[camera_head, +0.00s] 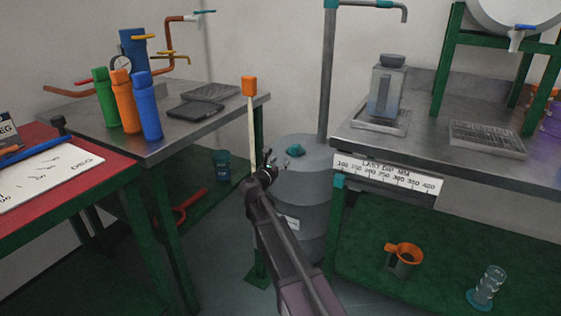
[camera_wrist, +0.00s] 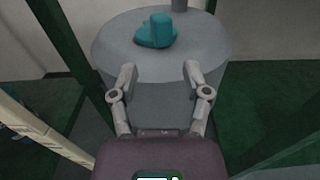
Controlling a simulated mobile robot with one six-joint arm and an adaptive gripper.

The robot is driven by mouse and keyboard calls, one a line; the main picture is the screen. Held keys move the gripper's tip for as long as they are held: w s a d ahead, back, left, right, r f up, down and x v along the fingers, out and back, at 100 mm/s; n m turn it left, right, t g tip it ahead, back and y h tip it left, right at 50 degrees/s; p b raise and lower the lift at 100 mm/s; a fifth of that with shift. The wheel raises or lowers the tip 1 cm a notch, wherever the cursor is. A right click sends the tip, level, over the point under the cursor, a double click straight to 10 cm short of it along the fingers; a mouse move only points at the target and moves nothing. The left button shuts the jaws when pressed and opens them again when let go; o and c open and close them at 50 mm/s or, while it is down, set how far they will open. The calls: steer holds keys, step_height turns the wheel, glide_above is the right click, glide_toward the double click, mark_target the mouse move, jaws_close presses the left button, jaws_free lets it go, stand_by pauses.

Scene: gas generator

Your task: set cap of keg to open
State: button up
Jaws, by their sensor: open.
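The keg is a grey drum (camera_head: 303,185) standing on the floor between the two metal tables. It also fills the middle of the wrist view (camera_wrist: 160,75). Its teal cap (camera_head: 295,150) sits on the drum's top; in the wrist view the cap (camera_wrist: 156,31) is a blocky teal piece beyond my fingertips, seated on the lid. My gripper (camera_head: 270,163) is in front of the drum at about the height of its top. In the wrist view my gripper (camera_wrist: 159,78) is open and empty, its two fingers apart and short of the cap.
A grey pipe (camera_head: 327,75) rises behind the drum's lid. The right table's edge with a dip scale (camera_head: 388,174) is close on the right.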

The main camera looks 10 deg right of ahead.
steer(key=shift+m, duration=0.3)
jaws_close()
steer(key=m, duration=0.5)
steer(key=a+m, duration=0.1)
steer(key=m, duration=0.5)
steer(key=a+m, duration=0.1)
steer(key=m, duration=0.5)
steer(key=shift+w+a+f+y, duration=0.15)
steer(key=shift+f+y, duration=0.1)
steer(key=shift+y, duration=0.15)
